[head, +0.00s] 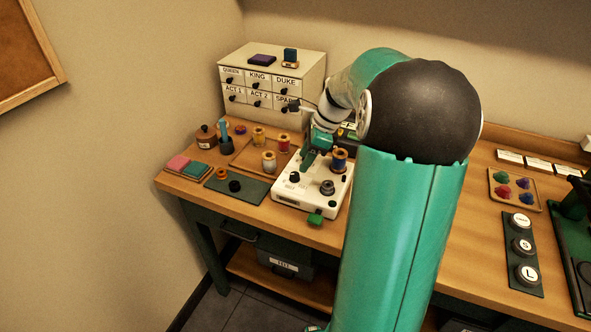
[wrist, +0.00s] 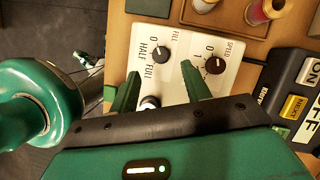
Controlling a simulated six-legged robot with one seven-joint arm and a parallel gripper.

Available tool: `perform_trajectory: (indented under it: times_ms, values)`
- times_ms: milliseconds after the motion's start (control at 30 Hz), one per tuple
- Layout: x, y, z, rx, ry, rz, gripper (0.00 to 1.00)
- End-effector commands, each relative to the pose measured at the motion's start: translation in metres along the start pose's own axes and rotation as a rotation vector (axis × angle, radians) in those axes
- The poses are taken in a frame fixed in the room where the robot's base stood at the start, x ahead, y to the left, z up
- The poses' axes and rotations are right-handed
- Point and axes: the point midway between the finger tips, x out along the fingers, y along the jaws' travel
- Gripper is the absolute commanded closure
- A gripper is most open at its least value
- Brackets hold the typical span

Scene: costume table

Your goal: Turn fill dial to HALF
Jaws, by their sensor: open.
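The fill dial (wrist: 160,54) is a black knob on a white machine (wrist: 179,88), with 0, HALF and FULL printed around it. It also shows in the head view (head: 295,177) at the machine's left side. Its pointer is too small to read surely. My gripper (wrist: 161,69) is open, its green fingers spread on either side below the dial in the wrist view, with nothing held. In the head view my gripper (head: 316,150) is over the back of the machine. A similar speed dial (wrist: 214,65) sits to the right, close to the right finger.
Other spools (head: 268,161) stand to the left, near a dark green mat (head: 248,194). A control box with ON, OFF and NEXT (wrist: 294,104) is on the right. A drawer cabinet (head: 272,75) stands behind.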

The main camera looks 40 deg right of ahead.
Motion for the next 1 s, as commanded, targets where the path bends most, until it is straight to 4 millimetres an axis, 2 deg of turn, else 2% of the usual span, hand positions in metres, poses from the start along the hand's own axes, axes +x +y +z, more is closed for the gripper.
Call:
perform_trajectory:
  times_ms: [100,300,433,667,767,900,1000]
  values:
    - [0.025,0.000,0.001,-0.001,-0.001,0.005,0.52]
    - [0.053,-0.002,0.003,-0.004,0.000,0.003,0.52]
    - [0.059,-0.003,0.004,-0.005,0.000,0.002,0.52]
    - [0.060,-0.003,0.004,-0.005,0.000,0.001,0.52]
    - [0.060,-0.003,0.004,-0.005,0.000,0.001,0.68]
    - [0.060,-0.003,0.004,-0.005,0.000,0.001,0.96]
    - [0.060,-0.003,0.004,-0.005,0.000,0.002,0.97]
